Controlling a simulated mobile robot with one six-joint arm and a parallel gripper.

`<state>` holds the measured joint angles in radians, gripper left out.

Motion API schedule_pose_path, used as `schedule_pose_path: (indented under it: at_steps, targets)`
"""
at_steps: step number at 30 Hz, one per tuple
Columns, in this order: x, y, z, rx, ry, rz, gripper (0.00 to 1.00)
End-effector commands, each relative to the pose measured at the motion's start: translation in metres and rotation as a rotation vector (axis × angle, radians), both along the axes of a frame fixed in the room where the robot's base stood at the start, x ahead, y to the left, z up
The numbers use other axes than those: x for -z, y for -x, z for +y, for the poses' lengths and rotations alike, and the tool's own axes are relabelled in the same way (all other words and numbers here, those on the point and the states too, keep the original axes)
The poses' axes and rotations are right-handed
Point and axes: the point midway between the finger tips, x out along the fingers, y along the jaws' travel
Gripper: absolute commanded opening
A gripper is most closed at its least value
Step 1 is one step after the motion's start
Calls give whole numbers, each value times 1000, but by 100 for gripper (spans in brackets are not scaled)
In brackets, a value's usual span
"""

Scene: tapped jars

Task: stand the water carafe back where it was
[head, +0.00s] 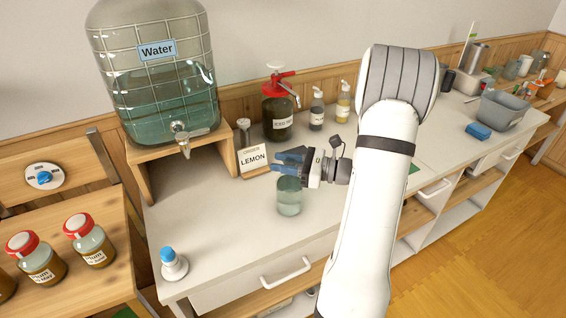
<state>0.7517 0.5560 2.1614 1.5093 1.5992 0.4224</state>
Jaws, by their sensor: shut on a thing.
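The water carafe (289,197) is a small clear greenish glass vessel over the front part of the white counter. My gripper (281,161) is shut on it near its top, coming in from the right with dark blue fingers. The fingers hide the carafe's upper part. The carafe looks upright. I cannot tell whether its base touches the counter or hangs just above it.
A big tapped Water jar (153,95) stands on a wooden stand (143,172) at left. A LEMON order card (253,160), a red-topped jar (277,108) and two pump bottles (330,107) stand behind. A blue-topped white item (172,264) is front left. Counter between is clear.

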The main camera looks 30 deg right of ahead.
Motion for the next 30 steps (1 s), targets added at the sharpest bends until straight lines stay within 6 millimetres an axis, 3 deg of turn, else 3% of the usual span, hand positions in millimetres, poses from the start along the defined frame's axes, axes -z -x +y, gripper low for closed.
schedule_pose_path:
  at_steps: [4,5,13,30]
  targets:
    - [0,0,0,0,1,-1,0]
    - [0,0,0,1,1,-1,34]
    - [0,0,0,0,1,1,56]
    - [1,0,0,-1,1,2,57]
